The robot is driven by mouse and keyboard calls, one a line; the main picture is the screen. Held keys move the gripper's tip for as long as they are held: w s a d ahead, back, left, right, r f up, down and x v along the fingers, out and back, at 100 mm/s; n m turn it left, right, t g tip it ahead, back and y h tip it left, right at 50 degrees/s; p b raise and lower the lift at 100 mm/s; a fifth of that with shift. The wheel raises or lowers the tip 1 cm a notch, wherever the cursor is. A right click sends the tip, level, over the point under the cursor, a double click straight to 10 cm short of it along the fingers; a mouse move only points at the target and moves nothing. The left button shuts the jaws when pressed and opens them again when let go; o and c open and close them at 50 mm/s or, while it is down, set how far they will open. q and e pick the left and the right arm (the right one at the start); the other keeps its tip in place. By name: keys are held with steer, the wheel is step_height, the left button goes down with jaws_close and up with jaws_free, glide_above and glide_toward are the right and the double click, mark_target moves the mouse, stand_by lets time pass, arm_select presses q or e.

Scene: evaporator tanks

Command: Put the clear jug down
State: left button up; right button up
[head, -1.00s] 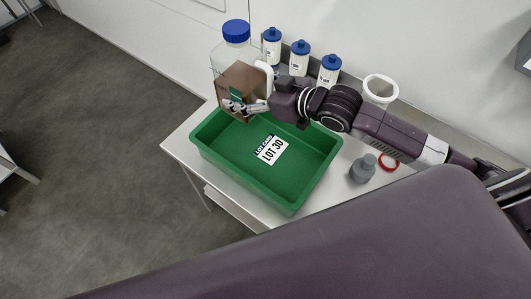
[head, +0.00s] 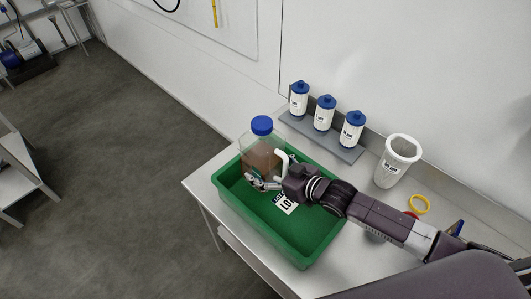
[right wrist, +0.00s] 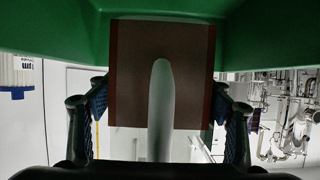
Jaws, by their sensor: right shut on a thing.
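The clear jug (head: 259,155) has a blue cap, a white handle and brown liquid in its lower part. It stands upright at the back left of the green tray (head: 294,254), within its rim in the head view. I cannot tell whether its base touches the tray floor. My right gripper (head: 266,183) is shut on the jug at its handle side. In the right wrist view the brown jug body (right wrist: 190,75) and pale handle (right wrist: 160,105) lie between the fingers (right wrist: 163,105), with green tray around. My left gripper is not in view.
Several blue-capped white bottles (head: 324,114) stand on a grey rack behind. A white open container (head: 391,165) and a yellow ring (head: 420,204) are at right. The tray's front floor is clear.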

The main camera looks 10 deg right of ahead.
steer(key=shift+w+a+f, duration=0.1)
steer(key=shift+w+f, duration=0.05)
steer(key=shift+f, duration=2.95)
steer(key=o, duration=2.1)
steer(key=shift+s+f, duration=0.2)
steer(key=shift+c, duration=0.2)
